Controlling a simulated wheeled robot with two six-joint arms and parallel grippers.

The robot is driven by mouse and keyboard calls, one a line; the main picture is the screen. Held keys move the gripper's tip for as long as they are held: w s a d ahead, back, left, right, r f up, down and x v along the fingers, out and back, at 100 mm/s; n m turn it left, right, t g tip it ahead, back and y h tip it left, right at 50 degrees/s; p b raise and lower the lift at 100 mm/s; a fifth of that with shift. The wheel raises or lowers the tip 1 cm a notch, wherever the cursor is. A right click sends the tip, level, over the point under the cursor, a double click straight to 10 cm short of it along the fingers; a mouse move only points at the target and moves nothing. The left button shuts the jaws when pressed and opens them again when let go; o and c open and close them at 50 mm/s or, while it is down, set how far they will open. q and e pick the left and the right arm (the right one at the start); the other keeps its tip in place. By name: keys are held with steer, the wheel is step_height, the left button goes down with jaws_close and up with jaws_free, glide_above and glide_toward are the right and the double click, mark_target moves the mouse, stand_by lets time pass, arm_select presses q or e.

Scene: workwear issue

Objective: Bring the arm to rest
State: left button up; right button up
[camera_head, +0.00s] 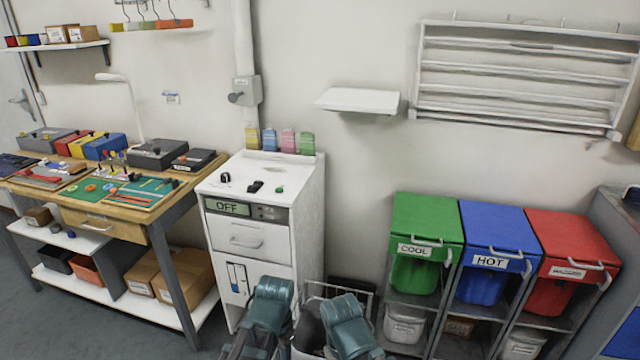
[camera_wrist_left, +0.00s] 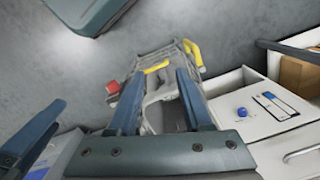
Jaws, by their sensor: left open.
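My left gripper (camera_wrist_left: 158,100) shows in the left wrist view with its two blue fingers apart. Nothing is visibly held between them; the grey floor and a grey frame-like thing with yellow handles (camera_wrist_left: 160,66) lie beyond. In the head view two teal parts of my arms show at the bottom middle, in front of the white cabinet. The fingertips cannot be made out there. My right gripper is not seen in either view.
The white cabinet (camera_head: 309,215) stands close behind my arms. A workbench (camera_head: 132,213) with tools is at left. Green (camera_head: 427,232), blue (camera_head: 492,240) and red (camera_head: 571,250) lidded bins stand in a rack at right. A wall shelf (camera_head: 358,100) juts out above.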

arm_select(q)
steer(key=s+d+r+n+p, duration=0.2)
steer(key=s+d+r+p, duration=0.2)
steer(key=r+p, duration=0.3)
step_height(320, 180, up, 2)
steer(key=shift+s+d+r+n+y, duration=0.2)
steer(key=shift+s+r+n+y, duration=0.1)
steer(key=shift+s+n, duration=0.15)
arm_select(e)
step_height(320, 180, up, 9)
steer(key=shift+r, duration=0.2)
arm_select(q)
steer(key=shift+o, duration=0.3)
stand_by(1.1)
